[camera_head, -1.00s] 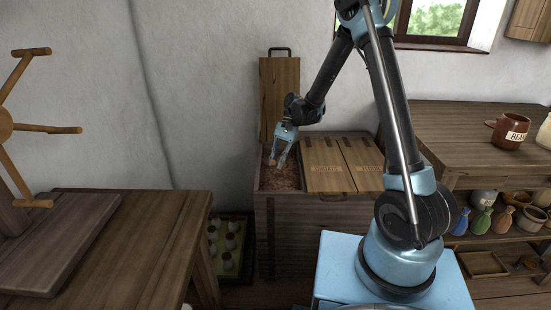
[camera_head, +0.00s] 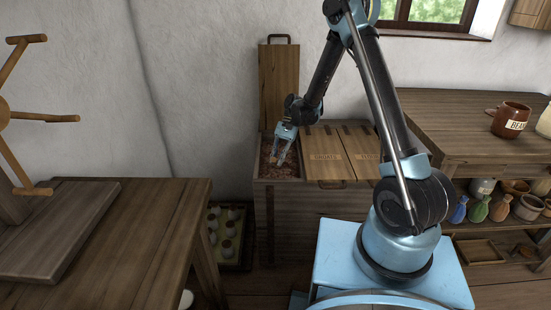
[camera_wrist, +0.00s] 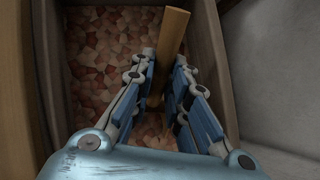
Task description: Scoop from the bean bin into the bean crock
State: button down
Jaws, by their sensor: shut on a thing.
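The bean bin is the open left compartment of a dark wooden chest (camera_head: 290,232), with reddish-brown beans (camera_head: 270,172) inside. The beans also fill the wrist view (camera_wrist: 105,60). My gripper (camera_head: 280,162) points down into this compartment. In the wrist view my gripper (camera_wrist: 163,75) is shut on a wooden handle (camera_wrist: 173,35), seemingly the scoop's. The scoop's bowl cannot be made out. The bean crock is a brown mug-like pot (camera_head: 511,121) with a light label starting "BEA", upright on the right-hand counter, far from my gripper.
The bin's raised lid (camera_head: 279,85) stands against the wall behind. Two closed, labelled lids (camera_head: 326,156) cover the chest to the right. A wooden table (camera_head: 140,230) is at the left, with a crate (camera_head: 231,235) beyond it. The counter (camera_head: 440,122) has clear room left of the crock.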

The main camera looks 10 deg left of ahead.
jog(key=shift+w+f, duration=0.4)
jog(key=shift+f, duration=0.25)
jog(key=t, duration=0.1)
jog(key=f+t, duration=0.1)
jog(key=t, duration=0.1)
jog(key=shift+w+f, duration=0.1)
jog(key=shift+s+r+t, duration=0.15)
jog(key=shift+r+t, duration=0.2)
jog(key=shift+r, duration=0.55)
jog(key=shift+s+r+t, duration=0.15)
jog(key=shift+r+t, duration=0.2)
jog(key=shift+r, duration=0.55)
jog(key=s+r+t, duration=0.1)
jog(key=s+r, duration=0.2)
jog(key=r, duration=0.9)
jog(key=shift+n, duration=0.3)
jog(key=shift+s, duration=0.1)
